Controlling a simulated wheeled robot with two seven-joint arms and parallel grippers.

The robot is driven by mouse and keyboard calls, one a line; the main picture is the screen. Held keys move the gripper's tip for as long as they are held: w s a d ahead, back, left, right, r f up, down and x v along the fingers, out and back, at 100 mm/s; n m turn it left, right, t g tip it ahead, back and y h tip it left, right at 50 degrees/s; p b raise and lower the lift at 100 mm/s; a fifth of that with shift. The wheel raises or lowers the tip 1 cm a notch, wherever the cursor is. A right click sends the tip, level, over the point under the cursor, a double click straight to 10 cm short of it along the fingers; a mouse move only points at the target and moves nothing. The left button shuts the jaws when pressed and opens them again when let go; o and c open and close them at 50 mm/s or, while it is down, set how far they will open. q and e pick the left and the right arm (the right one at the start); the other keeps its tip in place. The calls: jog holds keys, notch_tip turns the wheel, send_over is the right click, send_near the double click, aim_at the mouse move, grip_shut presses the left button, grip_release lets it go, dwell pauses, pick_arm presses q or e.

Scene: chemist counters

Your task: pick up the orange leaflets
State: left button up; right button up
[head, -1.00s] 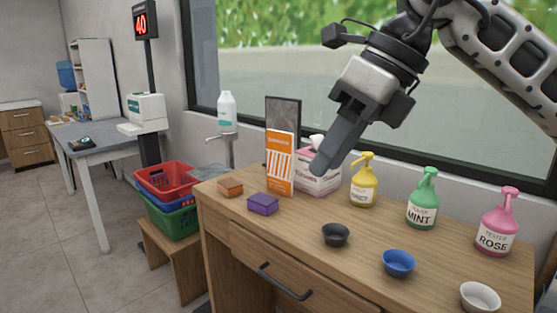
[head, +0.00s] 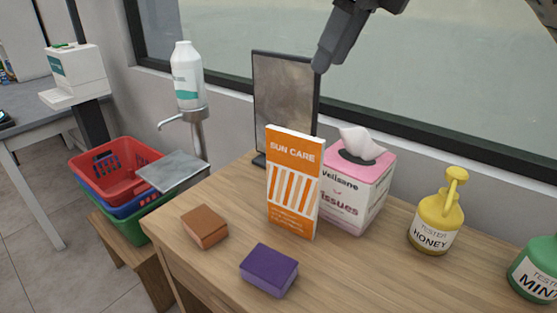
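The orange leaflets (head: 294,185) stand upright on the wooden counter, as an orange and white striped block lettered "SUN CARE". They stand just in front of the pink tissue box (head: 342,200) and the dark framed panel (head: 285,105). My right gripper (head: 322,62) hangs at the top of the head view, above the leaflets in the picture and apart from them. Its fingers overlap from this side, so I cannot tell whether it is open or shut. Nothing shows in it. My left gripper is not in view.
An orange block (head: 205,227) and a purple block (head: 268,270) lie in front of the leaflets. A yellow pump bottle (head: 437,224) and a green one (head: 537,270) stand right. A dispenser (head: 188,85) and stacked baskets (head: 112,170) are left.

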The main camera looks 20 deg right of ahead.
send_near(297, 134)
jog(key=shift+s+a+f, duration=0.1)
jog(key=shift+a+f, duration=0.1)
jog(key=shift+f, duration=0.4)
jog(key=x, duration=0.6)
jog(key=p+x, duration=0.1)
jog(key=x, duration=0.2)
jog(key=shift+w+f+p, duration=0.2)
jog(key=shift+w+p, duration=0.15)
jog(key=shift+p, duration=0.05)
jog(key=shift+w+a+f, duration=0.1)
jog(key=shift+f, duration=0.2)
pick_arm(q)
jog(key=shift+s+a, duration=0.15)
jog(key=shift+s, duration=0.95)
pick_arm(e)
grip_shut()
